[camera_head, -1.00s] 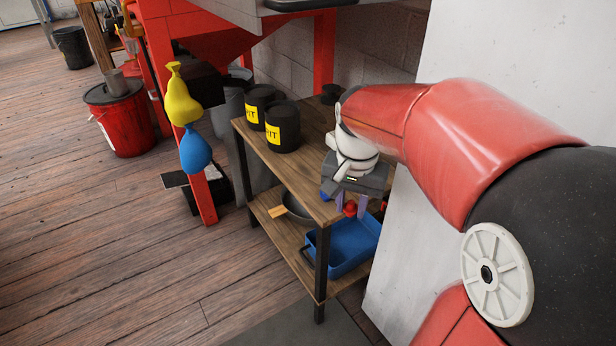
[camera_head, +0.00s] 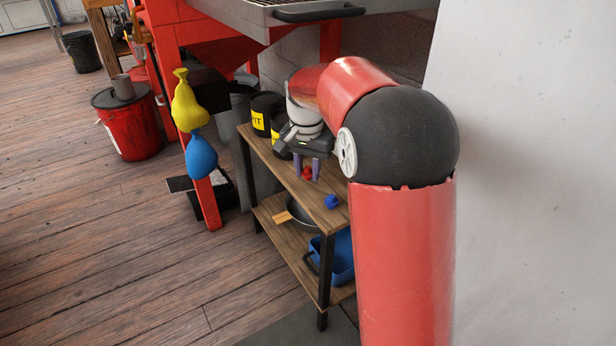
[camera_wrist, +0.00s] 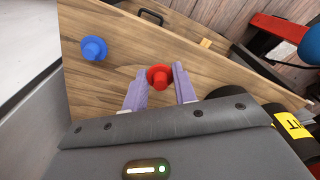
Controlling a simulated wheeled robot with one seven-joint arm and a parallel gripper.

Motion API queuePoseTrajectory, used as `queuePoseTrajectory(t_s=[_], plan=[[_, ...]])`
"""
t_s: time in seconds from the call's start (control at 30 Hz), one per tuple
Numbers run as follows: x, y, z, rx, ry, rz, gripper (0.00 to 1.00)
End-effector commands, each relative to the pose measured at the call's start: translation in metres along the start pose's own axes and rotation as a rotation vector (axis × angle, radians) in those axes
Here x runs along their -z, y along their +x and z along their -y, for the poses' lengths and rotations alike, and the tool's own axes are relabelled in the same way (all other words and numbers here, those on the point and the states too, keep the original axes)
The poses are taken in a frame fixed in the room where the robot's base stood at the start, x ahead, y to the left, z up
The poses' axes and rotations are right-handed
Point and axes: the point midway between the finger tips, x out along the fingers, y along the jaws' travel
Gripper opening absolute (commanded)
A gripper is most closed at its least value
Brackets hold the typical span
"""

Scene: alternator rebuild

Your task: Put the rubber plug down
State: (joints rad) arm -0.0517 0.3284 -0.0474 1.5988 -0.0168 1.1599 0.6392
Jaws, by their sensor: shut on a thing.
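My gripper (camera_head: 306,166) is shut on a red plug (camera_wrist: 159,77), pointing down over the top board of a wooden shelf unit (camera_head: 268,153). In the wrist view the red plug sits between the two purple fingertips, with its round knob facing the camera. The head view shows it as a small red spot (camera_head: 307,174) at the fingertips. I cannot tell whether it touches the board. A similar blue plug (camera_head: 331,202) stands on the board nearer its front end; in the wrist view it is at the left (camera_wrist: 93,48).
Black tubs with yellow labels (camera_head: 264,112) stand at the back of the top board, close to my gripper. A blue tray (camera_head: 343,258) and a pan (camera_head: 299,212) are on the lower shelf. Yellow (camera_head: 186,105) and blue (camera_head: 201,157) balloon-like objects hang to the left.

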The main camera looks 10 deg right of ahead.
Motion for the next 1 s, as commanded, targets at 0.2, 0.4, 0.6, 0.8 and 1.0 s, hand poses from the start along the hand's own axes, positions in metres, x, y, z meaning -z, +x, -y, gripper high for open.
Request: queuePoseTrajectory(t_s=[0.2,0.4,0.6,0.8,1.0], plan=[[-0.002,0.027,-0.001,-0.001,0.000,0.001,0.03],[-0.002,0.026,-0.001,-0.001,0.000,0.000,0.03],[-0.002,0.030,-0.001,-0.001,0.000,0.000,0.35],[-0.002,0.030,-0.001,-0.001,0.000,0.000,0.49],[-0.002,0.028,-0.001,-0.001,0.000,0.000,0.49]])
